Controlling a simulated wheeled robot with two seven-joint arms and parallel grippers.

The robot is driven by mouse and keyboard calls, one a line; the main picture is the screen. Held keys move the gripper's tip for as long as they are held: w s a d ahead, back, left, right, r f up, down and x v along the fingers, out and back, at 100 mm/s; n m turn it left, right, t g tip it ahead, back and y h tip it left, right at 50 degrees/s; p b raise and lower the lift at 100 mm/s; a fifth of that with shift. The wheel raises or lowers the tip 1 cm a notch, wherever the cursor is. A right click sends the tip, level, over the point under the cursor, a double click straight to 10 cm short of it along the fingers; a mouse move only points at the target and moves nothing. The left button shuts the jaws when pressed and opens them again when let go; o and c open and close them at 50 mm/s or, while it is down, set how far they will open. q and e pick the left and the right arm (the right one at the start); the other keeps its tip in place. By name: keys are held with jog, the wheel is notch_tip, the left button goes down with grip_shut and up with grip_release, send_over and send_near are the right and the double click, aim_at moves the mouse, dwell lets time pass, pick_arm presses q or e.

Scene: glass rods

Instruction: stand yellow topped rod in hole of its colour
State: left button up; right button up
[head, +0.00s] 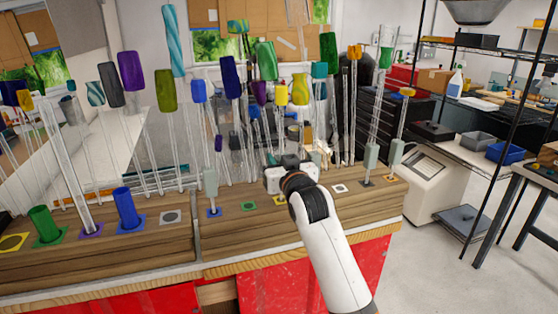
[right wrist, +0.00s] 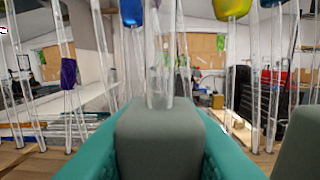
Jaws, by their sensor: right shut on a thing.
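My right gripper (head: 290,172) is shut on a clear glass rod (right wrist: 158,58), low over the front of the wooden rack. The held rod's top lies outside the right wrist view, and I cannot tell for sure which coloured top it bears. A yellow square (head: 279,201) on the rack is partly covered by my right arm. Another yellow square (head: 12,242) with a dark hole lies at the far left. My left gripper is not seen.
The wooden rack (head: 140,255) carries several tall rods with coloured tops, close together behind the gripper. Blue (head: 127,208) and green (head: 42,222) short cylinders stand at the left. A white square (head: 340,188) is bare.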

jog(key=shift+f, duration=0.25)
jog(key=o, duration=1.1)
